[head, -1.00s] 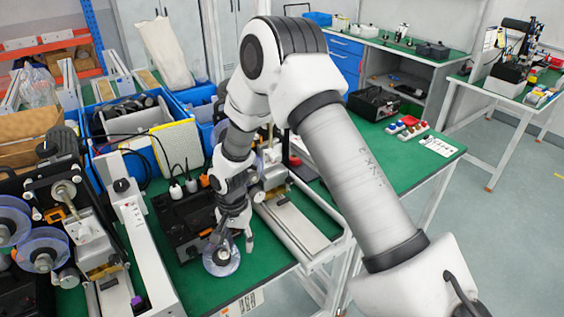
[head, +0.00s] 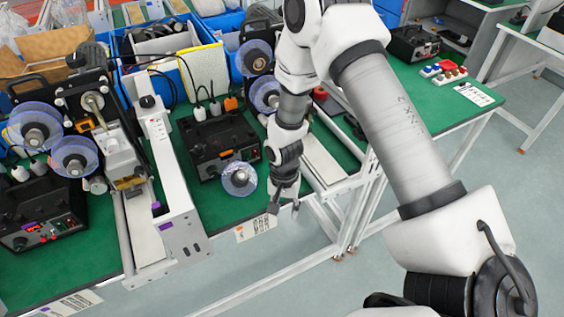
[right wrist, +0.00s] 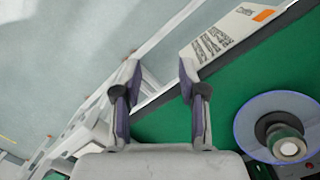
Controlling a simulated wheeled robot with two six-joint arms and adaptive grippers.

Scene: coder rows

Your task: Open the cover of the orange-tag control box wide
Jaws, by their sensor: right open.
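The orange-tag control box (head: 210,140) is a black box on the green bench, with a small orange tag on its front. Its top looks closed, though the lid's edge is hard to make out. My right gripper (head: 285,203) is open and empty, to the right of the box and near the bench's front edge. In the right wrist view the two fingers of my right gripper (right wrist: 160,95) are spread, with nothing between them but floor and bench frame behind. The control box is not clearly seen there. My left gripper is not in view.
A clear blue-rimmed reel (head: 239,178) lies right in front of the box; it also shows in the wrist view (right wrist: 262,130). A white rail unit (head: 172,185) is left of the box, another rail (head: 325,160) right.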

